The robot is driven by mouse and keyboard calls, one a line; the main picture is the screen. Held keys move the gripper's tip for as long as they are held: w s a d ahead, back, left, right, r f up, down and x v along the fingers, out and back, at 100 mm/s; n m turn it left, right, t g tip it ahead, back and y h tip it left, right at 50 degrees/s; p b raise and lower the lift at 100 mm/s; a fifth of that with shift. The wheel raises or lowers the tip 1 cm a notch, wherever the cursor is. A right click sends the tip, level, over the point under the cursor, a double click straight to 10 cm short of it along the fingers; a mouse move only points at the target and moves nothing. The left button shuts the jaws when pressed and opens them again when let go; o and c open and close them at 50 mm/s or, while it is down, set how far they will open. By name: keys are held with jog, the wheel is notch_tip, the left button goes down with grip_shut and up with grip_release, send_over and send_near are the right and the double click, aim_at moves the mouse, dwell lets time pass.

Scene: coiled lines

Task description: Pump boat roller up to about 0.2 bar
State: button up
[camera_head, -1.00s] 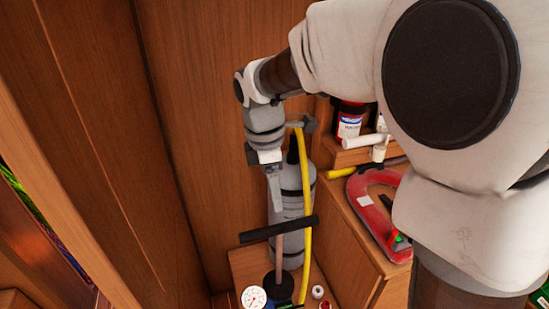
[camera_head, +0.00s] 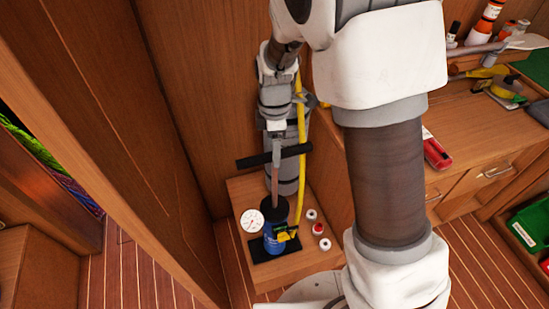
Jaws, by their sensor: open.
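The blue hand pump (camera_head: 275,228) stands upright on a low wooden step. Its black crossbar handle (camera_head: 246,162) is raised on a thin rod (camera_head: 275,186). A round white gauge (camera_head: 252,220) sits just left of the pump. A grey banded cylinder, likely the boat roller (camera_head: 289,172), stands upright behind the pump, partly hidden by my arm and the handle. A yellow hose (camera_head: 301,112) runs down along its front. My gripper (camera_head: 276,152) is open, pointing down at the middle of the handle. I cannot tell whether it touches the bar.
Small caps (camera_head: 317,229) lie right of the pump on the wooden step (camera_head: 240,188). A wooden wall (camera_head: 205,130) closes the left. A workbench (camera_head: 470,125) with bottles, tools and a red item (camera_head: 436,152) stands at right. A green crate (camera_head: 530,228) is lower right.

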jog(key=shift+f, duration=2.3)
grip_shut()
